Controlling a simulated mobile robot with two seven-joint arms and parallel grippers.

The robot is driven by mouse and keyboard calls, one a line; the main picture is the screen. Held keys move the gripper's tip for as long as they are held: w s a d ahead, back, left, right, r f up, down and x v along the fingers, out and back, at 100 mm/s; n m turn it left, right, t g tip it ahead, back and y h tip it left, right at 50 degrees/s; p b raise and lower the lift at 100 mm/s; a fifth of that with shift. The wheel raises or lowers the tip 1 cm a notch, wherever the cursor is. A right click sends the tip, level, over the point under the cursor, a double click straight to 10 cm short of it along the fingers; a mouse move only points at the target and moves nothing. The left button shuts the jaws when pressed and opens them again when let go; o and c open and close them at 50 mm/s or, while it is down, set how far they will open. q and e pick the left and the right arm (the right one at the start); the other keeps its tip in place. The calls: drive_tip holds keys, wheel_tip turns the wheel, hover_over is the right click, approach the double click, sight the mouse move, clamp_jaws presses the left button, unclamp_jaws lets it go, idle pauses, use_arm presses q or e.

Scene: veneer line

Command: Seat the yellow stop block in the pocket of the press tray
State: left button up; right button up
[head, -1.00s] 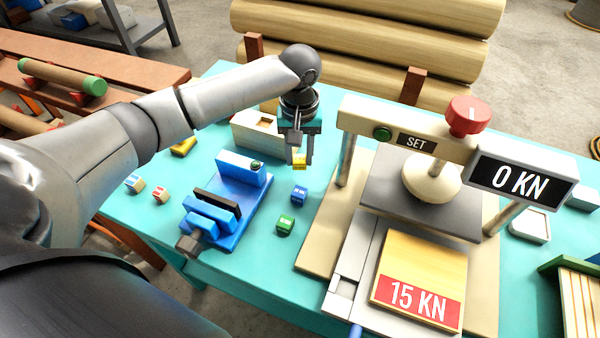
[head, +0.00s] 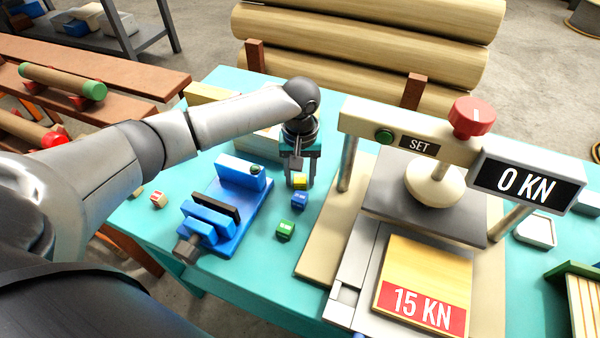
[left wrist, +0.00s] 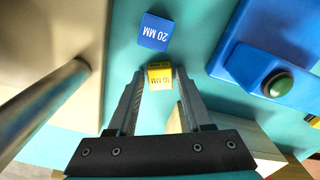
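The yellow stop block (head: 300,181), marked 10 MM, is between the fingertips of my left gripper (head: 300,178). It also shows in the left wrist view (left wrist: 160,77), with a finger on each side. My left gripper is shut on it and points down over the table, just behind the blue block (head: 299,200). The press tray (head: 352,266) is light grey and lies at the front of the press. Its small square pocket (head: 347,294) shows near the left front corner and looks empty. A wood panel (head: 425,270) marked 15 KN lies on the tray. My right gripper is out of view.
The blue block, marked 20 MM (left wrist: 155,31), and a green block (head: 285,230) stand between the blue vise (head: 243,184) and the press base (head: 322,235). A press post (head: 347,164) stands right of my left gripper. A pale box (head: 262,142) is behind it.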

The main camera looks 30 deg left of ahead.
use_arm(q)
drive_tip(key=shift+o, duration=1.1)
drive_tip(key=shift+r, duration=0.1)
